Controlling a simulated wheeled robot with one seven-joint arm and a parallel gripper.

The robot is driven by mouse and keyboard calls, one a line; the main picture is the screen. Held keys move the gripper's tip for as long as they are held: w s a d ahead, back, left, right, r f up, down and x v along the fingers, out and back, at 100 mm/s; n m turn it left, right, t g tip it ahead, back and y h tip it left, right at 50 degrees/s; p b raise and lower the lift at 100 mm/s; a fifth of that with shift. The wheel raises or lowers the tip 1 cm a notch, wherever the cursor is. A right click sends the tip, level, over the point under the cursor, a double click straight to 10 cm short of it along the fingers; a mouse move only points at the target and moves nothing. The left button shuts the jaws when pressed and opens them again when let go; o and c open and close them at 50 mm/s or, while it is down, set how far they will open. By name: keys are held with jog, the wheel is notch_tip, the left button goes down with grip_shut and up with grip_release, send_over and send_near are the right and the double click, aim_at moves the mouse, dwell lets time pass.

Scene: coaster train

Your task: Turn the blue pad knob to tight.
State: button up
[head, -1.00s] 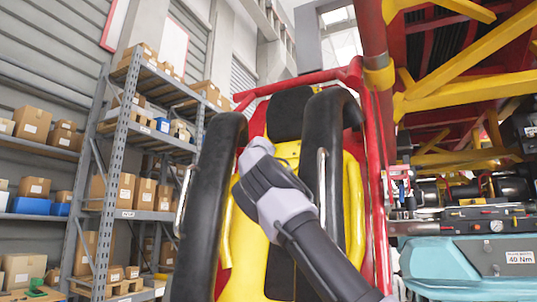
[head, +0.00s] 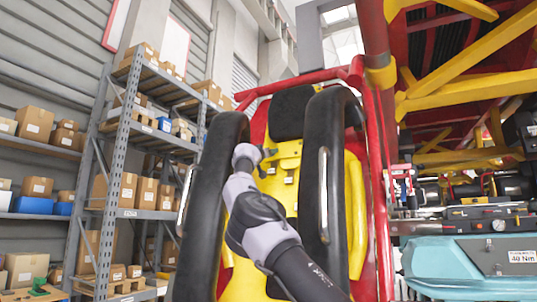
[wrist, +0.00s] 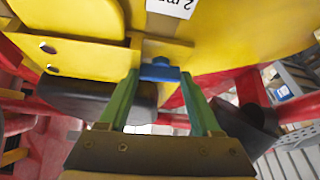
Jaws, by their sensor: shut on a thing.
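The blue pad knob (wrist: 160,73) shows in the wrist view as a small blue block at the edge of a yellow plate (wrist: 90,52). My gripper (wrist: 159,78) has its two green fingers on either side of the knob and is shut on it. In the head view my gripper (head: 268,153) reaches to the yellow seat back (head: 283,165), between the two black shoulder restraints. The knob cannot be made out in the head view. No tight marking can be read.
The left restraint (head: 205,205) and right restraint (head: 327,190) stand close on both sides of my arm. Black pads (wrist: 98,98) lie near my fingers. A white label (wrist: 170,7) is upside down. A teal box (head: 470,265) marked 40 Nm stands at right.

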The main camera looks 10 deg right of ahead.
jog(key=shift+f, duration=0.1)
jog(key=o, duration=1.1)
jog(key=v, duration=1)
jog(key=shift+s+a+f, duration=0.15)
jog(key=shift+s, duration=0.15)
